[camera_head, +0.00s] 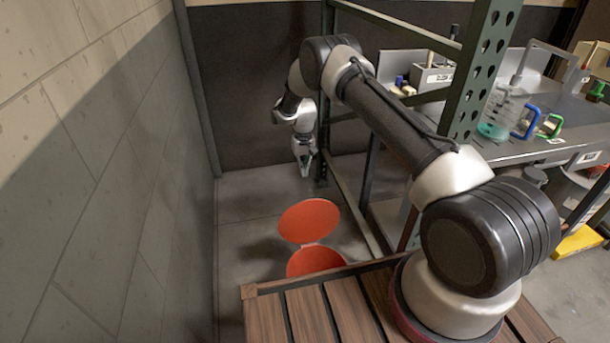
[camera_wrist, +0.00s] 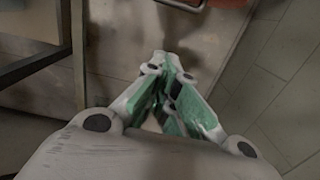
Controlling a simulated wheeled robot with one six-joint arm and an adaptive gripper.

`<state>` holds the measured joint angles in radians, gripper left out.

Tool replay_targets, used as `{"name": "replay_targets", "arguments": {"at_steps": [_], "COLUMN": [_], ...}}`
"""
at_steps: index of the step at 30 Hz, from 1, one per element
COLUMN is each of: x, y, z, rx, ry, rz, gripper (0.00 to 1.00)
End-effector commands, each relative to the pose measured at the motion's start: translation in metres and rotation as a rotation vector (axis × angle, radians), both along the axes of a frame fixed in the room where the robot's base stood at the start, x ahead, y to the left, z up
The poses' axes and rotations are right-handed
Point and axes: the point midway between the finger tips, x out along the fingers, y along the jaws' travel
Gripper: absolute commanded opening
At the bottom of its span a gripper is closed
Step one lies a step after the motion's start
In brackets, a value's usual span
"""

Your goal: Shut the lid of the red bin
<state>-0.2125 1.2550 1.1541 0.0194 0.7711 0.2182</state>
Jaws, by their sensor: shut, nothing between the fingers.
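The red bin (camera_head: 316,261) stands on the floor beyond the edge of the wooden platform, which hides its lower part. Its round red lid (camera_head: 309,220) is open, tilted up on the far side of the bin. My gripper (camera_head: 305,171) is shut and empty, pointing down beyond the lid and apart from it. In the wrist view my gripper (camera_wrist: 171,62) shows its green-padded fingers together at the tips. A small piece of red (camera_wrist: 228,3) shows at the top edge of the wrist view.
A green metal rack (camera_head: 477,70) stands right of the bin, with a jug (camera_head: 497,112) and other items on its shelf. A grey block wall (camera_head: 120,180) is at the left. Bare floor (camera_head: 245,205) lies between wall and rack.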

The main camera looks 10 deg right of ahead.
Motion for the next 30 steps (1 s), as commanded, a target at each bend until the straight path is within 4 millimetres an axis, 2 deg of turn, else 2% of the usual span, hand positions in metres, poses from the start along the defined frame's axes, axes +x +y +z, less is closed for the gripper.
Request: {"name": "replay_targets", "arguments": {"at_steps": [9, 12, 15, 21, 30], "x": [-0.005, -0.007, -0.024, -0.041, -0.043], "y": [0.000, 0.000, 0.001, 0.001, 0.001], "z": [-0.070, -0.086, -0.085, -0.089, -0.090], "rx": [-0.001, -0.001, -0.001, -0.001, 0.000], "ry": [0.004, 0.003, 0.004, 0.003, 0.001], "rz": [0.001, 0.001, 0.001, 0.001, 0.001], "gripper": [0.00, 0.00, 0.00, 0.00, 0.00]}}
